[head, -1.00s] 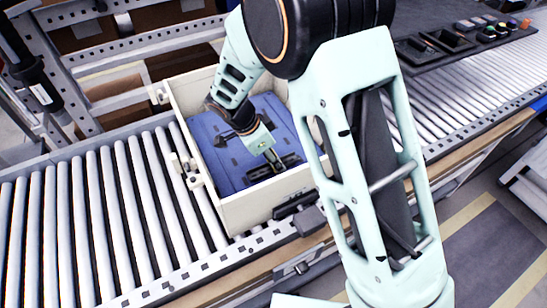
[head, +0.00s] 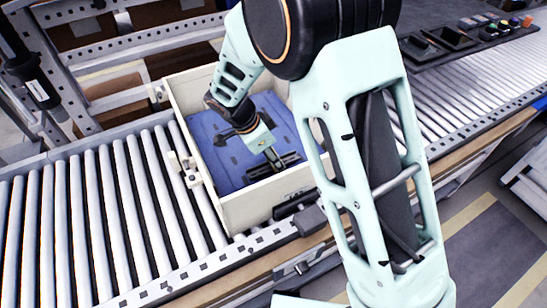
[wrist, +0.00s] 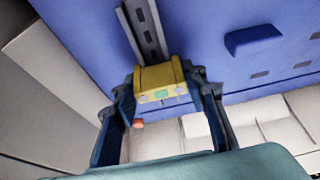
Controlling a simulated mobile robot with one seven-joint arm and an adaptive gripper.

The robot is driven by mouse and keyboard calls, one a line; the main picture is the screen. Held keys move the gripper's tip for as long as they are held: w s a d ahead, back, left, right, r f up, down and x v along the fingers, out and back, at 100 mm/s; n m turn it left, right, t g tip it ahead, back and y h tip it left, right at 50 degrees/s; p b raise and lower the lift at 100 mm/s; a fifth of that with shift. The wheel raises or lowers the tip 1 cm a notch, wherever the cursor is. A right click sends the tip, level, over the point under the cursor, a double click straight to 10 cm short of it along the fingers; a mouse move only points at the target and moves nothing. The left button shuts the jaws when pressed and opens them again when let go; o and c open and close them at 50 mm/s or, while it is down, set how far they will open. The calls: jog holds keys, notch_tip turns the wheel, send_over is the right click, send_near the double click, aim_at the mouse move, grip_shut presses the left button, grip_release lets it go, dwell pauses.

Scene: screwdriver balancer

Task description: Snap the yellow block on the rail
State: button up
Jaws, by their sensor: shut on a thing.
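The yellow block (wrist: 160,80) shows in the wrist view, with a small green patch on its face. My gripper (wrist: 165,88) is shut on it, with one dark finger on either side. The grey slotted rail (wrist: 144,28) runs from the top of that view down to the block. The block covers the rail's near part, and I cannot tell whether it is seated on it. In the head view my gripper (head: 274,160) points down beside the dark rail (head: 290,161), inside the bin. The block cannot be made out there.
The cream bin (head: 255,210) has a blue panel (head: 213,160) inside, and its walls stand close around my gripper. A small orange-red spot (wrist: 138,123) shows beside one finger. Roller conveyors (head: 90,220) lie around the bin. Dark trays (head: 445,40) stand at the upper right.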

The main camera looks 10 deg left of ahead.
jog(key=o, duration=1.1)
jog(key=shift+c, duration=0.2)
jog(key=v, duration=1.2)
jog(key=shift+w, duration=0.1)
